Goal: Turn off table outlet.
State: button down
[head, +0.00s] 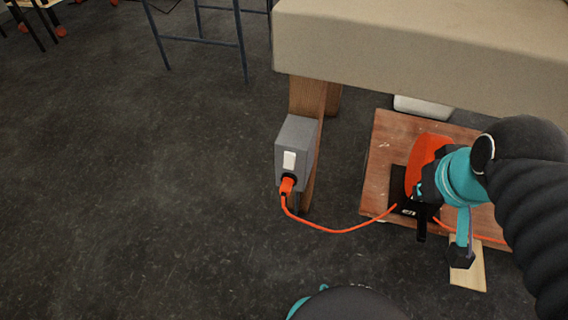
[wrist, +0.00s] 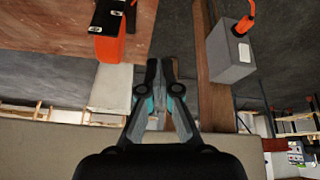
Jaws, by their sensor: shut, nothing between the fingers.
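The table outlet is a grey box (head: 296,145) fixed to a wooden table leg, left of centre in the head view. A white switch (head: 289,160) is on its face, with an orange plug (head: 287,185) below it. In the wrist view the box (wrist: 230,60) is at upper right, its switch (wrist: 244,52) and the plug (wrist: 244,24) showing upside down. My gripper (wrist: 161,64) is shut and empty, left of the box and apart from it in that picture. Whether the switch is on or off is unclear.
An orange cord (head: 340,231) runs from the plug to an orange and black device (head: 424,160) on a low wooden board (head: 381,155). A beige tabletop (head: 420,45) overhangs at upper right. The wooden leg (wrist: 213,100) stands beside the box. Dark floor left of it is clear.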

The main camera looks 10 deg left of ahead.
jog(key=w+a+n+g+b, duration=0.1)
jog(key=w+a+n+b, duration=0.1)
jog(key=w+a+n, duration=0.45)
jog(key=n+g+b, duration=0.2)
jog(key=n+b, duration=0.1)
jog(key=n, duration=1.6)
send_near(289, 161)
jog(key=s+d+r, duration=0.4)
jog(key=s+d, duration=0.1)
jog(key=d, duration=0.1)
jog(key=a+f+n+g, duration=0.1)
jog(key=a+f+n, duration=0.1)
jog(key=a+n, duration=0.5)
jog(key=shift+a+f+n+b, duration=0.2)
jog(key=shift+f+n+b, duration=0.15)
jog(key=shift+b, duration=0.1)
jog(key=shift+w, duration=0.1)
jog(key=w+f+b, duration=0.1)
jog(key=f, duration=0.2)
jog(key=w+f, duration=0.1)
jog(key=f, duration=0.3)
jog(key=w+f+b, duration=0.1)
jog(key=w+f, duration=0.1)
jog(key=f, duration=0.1)
jog(key=shift+d+f+b, duration=0.15)
jog(key=shift+d+b, duration=0.05)
jog(key=shift+b, duration=0.1)
jog(key=shift+w, duration=0.5)
